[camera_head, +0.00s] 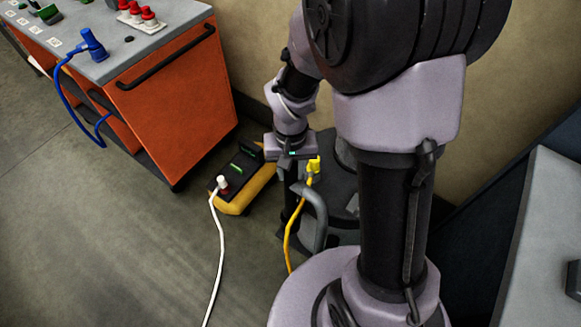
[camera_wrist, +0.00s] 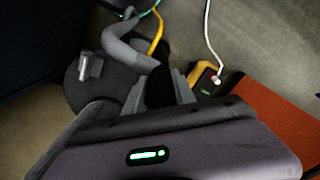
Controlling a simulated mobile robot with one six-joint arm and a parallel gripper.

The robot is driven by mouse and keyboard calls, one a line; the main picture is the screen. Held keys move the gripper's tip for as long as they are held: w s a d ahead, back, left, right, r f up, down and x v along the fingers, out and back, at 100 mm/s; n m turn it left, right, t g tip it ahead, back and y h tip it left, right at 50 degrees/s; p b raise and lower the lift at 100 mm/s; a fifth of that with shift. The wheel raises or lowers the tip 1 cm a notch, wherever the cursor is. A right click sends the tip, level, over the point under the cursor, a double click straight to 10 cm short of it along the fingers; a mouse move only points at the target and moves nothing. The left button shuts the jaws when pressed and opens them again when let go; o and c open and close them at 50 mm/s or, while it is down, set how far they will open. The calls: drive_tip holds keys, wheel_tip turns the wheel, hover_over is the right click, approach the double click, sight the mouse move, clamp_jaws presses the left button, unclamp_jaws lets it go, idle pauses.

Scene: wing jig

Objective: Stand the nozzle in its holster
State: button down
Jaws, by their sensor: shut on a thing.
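My gripper (camera_head: 289,160) points down beside a dark grey round machine (camera_head: 342,180) on the floor. In the wrist view its fingers (camera_wrist: 160,95) are shut on a dark upright piece, which looks like the nozzle (camera_wrist: 158,82). In the head view the dark nozzle (camera_head: 291,187) hangs below the gripper. A thick grey curved hose (camera_head: 318,215) runs close to it; it also shows in the wrist view (camera_wrist: 122,48). A light grey bracket (camera_wrist: 91,67) sits on the machine's top. I cannot tell whether it is the holster. The nozzle's lower end is hidden.
A yellow and black power box (camera_head: 240,183) with a white plug stands left of the gripper. A yellow plug (camera_head: 313,168) and cable are close to its right. An orange trolley (camera_head: 180,95) with a blue plug stands at left.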

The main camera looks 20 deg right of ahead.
sight(290, 184)
idle(0.3)
drive_tip(key=shift+f+b, duration=0.4)
drive_tip(key=shift+f, duration=0.05)
drive_tip(key=shift+f+b, duration=0.45)
drive_tip(key=shift+f, duration=0.1)
drive_tip(key=shift+f+b, duration=1.95)
drive_tip(key=shift+f, duration=0.25)
